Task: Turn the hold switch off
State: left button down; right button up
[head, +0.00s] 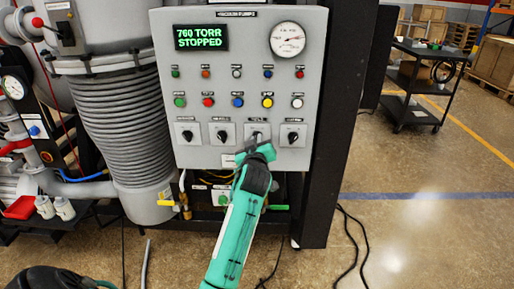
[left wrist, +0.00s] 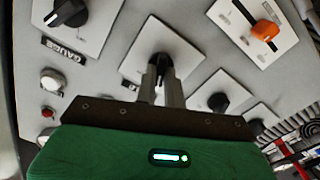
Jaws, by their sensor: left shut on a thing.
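The grey control panel (head: 240,100) has a row of black rotary switches on white plates along its bottom. The labels are too small to read in the head view, so I cannot confirm which is the hold switch. My left gripper (head: 259,149) reaches up to the third switch from the left (head: 257,135) and partly covers it. In the left wrist view, my left gripper (left wrist: 162,80) is shut on this switch's black knob (left wrist: 158,64), and the fingers hide most of it. The right gripper is not in view.
The neighbouring switches are close: the fourth (head: 292,135) and the second (head: 222,134). An orange handle (left wrist: 265,30) on a white plate is nearby. The display (head: 201,37) reads "760 TORR STOPPED". A dark cart (head: 422,85) stands at right; floor between is open.

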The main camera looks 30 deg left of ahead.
pick_arm(q)
jog(key=shift+n, duration=0.5)
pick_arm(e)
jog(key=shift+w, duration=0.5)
pick_arm(q)
jog(key=c, duration=1.5)
grip_release()
jog(key=shift+s, duration=0.1)
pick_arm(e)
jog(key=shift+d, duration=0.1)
